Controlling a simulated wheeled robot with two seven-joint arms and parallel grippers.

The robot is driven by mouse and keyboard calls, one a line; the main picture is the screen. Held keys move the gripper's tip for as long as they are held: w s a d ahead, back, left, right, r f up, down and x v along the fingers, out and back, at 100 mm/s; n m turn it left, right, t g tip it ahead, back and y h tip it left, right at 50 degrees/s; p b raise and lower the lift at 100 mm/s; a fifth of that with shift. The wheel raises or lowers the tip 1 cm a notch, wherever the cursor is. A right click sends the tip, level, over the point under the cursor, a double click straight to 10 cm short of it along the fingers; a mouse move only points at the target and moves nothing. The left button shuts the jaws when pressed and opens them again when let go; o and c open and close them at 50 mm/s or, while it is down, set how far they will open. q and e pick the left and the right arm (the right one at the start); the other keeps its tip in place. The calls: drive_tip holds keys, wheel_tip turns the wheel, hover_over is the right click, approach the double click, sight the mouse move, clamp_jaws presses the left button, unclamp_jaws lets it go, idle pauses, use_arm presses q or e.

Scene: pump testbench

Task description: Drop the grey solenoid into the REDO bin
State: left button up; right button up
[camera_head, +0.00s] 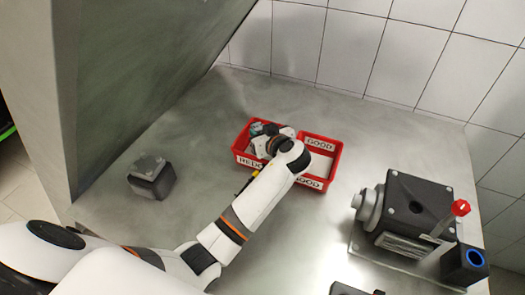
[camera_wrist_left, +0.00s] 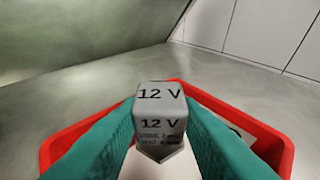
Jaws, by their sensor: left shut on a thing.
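The grey solenoid (camera_wrist_left: 160,122) has "12 V" printed on two faces. It sits between the teal fingers of my left gripper (camera_wrist_left: 160,135), which is shut on it. In the head view my left gripper (camera_head: 262,133) is over the left, REDO-labelled part of the red bin (camera_head: 241,137); the solenoid is mostly hidden there by the gripper and wrist. The REDO label (camera_head: 245,162) is partly covered by my arm. In the left wrist view the red bin walls (camera_wrist_left: 262,148) lie on both sides below the solenoid. My right gripper is not recognisable in view.
The bin's right part carries GOOD labels (camera_head: 320,144). A dark block with a grey top (camera_head: 151,176) stands at left. A dark pump unit (camera_head: 405,205) with a red-knobbed lever (camera_head: 460,208) and a blue-ringed box (camera_head: 464,264) stand at right. A tall grey-green panel (camera_head: 140,80) rises at left.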

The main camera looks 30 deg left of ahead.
use_arm(q)
drive_tip(key=o, duration=1.2)
drive_tip(key=p+v, duration=0.3)
drive_tip(key=v, duration=0.9)
drive_tip(key=shift+p, duration=0.4)
